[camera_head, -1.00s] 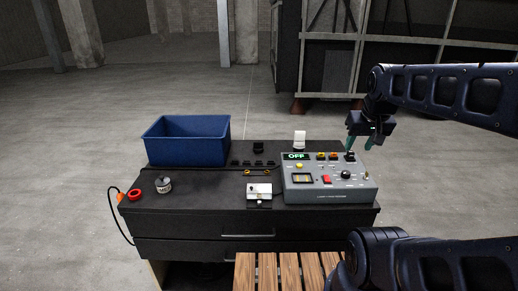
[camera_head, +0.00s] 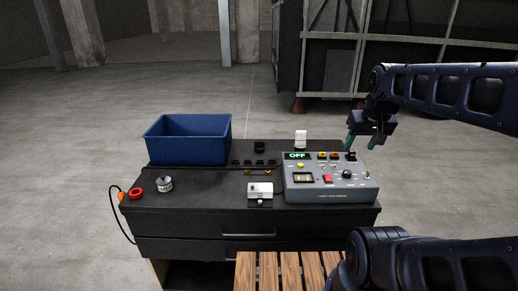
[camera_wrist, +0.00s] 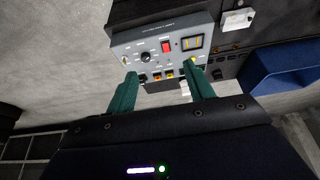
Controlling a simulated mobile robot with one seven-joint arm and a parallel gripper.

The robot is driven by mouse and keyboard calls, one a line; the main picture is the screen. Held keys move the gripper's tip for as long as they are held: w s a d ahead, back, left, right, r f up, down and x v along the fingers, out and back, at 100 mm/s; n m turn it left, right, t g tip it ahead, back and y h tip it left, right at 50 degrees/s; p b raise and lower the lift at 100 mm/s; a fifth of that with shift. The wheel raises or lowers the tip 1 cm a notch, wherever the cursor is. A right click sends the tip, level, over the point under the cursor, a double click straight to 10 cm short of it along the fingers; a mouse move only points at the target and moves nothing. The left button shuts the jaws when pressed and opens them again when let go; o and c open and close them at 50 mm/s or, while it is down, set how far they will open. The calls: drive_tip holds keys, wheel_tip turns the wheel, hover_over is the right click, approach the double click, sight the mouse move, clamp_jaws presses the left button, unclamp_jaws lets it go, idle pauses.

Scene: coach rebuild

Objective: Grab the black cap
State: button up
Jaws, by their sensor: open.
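A small black cap (camera_head: 350,155) sits at the right end of the row of caps along the back of the grey tester box, beside orange and yellow ones. In the wrist view the black cap (camera_wrist: 143,78) shows close to the left finger. My gripper (camera_head: 362,143) is open and empty above the box's back right corner, its green fingers pointing down. In the wrist view my gripper (camera_wrist: 163,75) has its fingertips spread on either side of the row of caps, with nothing held between them. Whether a finger touches anything cannot be told.
The grey tester box (camera_head: 330,196) has a black knob, a red switch and a green OFF display. A blue bin (camera_head: 187,145) stands at the back left of the black cabinet. A white object (camera_head: 300,138) stands behind the box. A metal cylinder and red ring lie left.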

sight(259, 147)
drive_tip(key=o, duration=0.5)
